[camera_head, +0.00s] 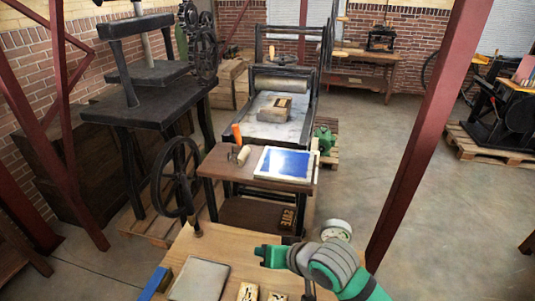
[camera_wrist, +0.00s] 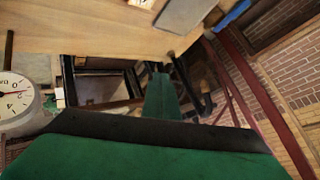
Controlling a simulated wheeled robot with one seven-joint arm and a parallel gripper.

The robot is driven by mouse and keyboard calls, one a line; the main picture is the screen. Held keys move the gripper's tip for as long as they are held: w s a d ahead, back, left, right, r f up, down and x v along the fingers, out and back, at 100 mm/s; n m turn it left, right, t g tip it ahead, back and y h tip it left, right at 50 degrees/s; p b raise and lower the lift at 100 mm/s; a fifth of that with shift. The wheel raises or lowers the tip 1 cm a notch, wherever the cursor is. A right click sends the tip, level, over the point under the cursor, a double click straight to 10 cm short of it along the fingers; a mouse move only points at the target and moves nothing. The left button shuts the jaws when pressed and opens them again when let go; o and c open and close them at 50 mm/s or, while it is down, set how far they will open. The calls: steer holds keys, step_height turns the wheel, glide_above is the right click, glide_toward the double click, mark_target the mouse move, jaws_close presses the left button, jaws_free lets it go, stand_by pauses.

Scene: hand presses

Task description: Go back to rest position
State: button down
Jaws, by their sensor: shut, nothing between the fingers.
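My gripper (camera_head: 268,256) is green and black and shows at the bottom middle of the head view. It is shut and empty, over the far edge of the wooden table (camera_head: 222,247). My green and grey arm reaches it from the lower right. In the wrist view my gripper (camera_wrist: 162,97) points away from the camera, with the table top (camera_wrist: 75,28) across the upper left. Nothing is held.
A grey slab (camera_head: 200,280), a blue piece (camera_head: 155,283) and wooden blocks (camera_head: 248,291) lie on the table. A round dial (camera_head: 336,230) is beside my arm. A red post (camera_head: 422,130) stands right. A low stand (camera_head: 213,163) and presses lie beyond. Floor at right is partly open.

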steer(key=w+a+r+m+t+y, duration=0.2)
steer(key=a+r+t+y, duration=0.1)
steer(key=a+r+t, duration=0.4)
steer(key=w+a+r+m+t+y, duration=0.1)
steer(key=w+a+r+t+y, duration=0.15)
steer(key=a+r, duration=0.45)
steer(key=s+d+f+m+t+h, duration=0.1)
steer(key=s+d+f+m+h, duration=0.3)
steer(key=s+f+h, duration=0.35)
steer(key=s+d+f+m+t+h, duration=0.1)
steer(key=s+d+f+m+h, duration=0.3)
steer(key=s+f, duration=0.55)
steer(key=s+d+f+n+g, duration=0.1)
steer(key=s+d+f+n, duration=0.1)
steer(key=s, duration=0.5)
steer(key=s+d+f+n+g, duration=0.1)
steer(key=s+d+f+n, duration=0.1)
steer(key=s+f+n, duration=0.2)
steer(key=s+d+f+n+g, duration=0.1)
steer(key=s+d+f+n, duration=0.2)
steer(key=s, duration=0.7)
steer(key=shift+f+n+h, duration=0.3)
steer(key=shift+f+n, duration=0.1)
steer(key=shift+a, duration=0.1)
